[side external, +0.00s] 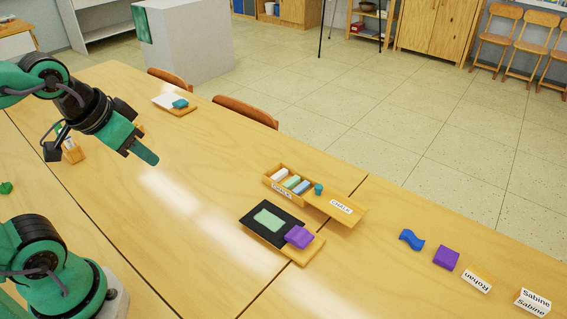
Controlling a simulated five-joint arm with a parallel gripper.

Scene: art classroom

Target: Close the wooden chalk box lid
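The wooden chalk box (269,182) lies on the table right of centre. Several chalk sticks (292,182) in white, green and blue show inside its uncovered part. Its flat wooden lid (350,218), marked CHALK, extends from the box's right end, leaving the inside open to view. A small teal piece (319,189) is at the right end of the box, by the lid; I cannot tell what it rests on. My gripper (146,156) is above the table at left, well apart from the box and lid. Its fingers overlap from this side, so their opening is hidden.
A black board with a green panel (250,226) and a purple block (299,237) lie just in front of the box. Blue and purple pieces (446,258) and name cards (476,281) lie at right. Chairs (245,112) stand along the far edge. The table between gripper and box is clear.

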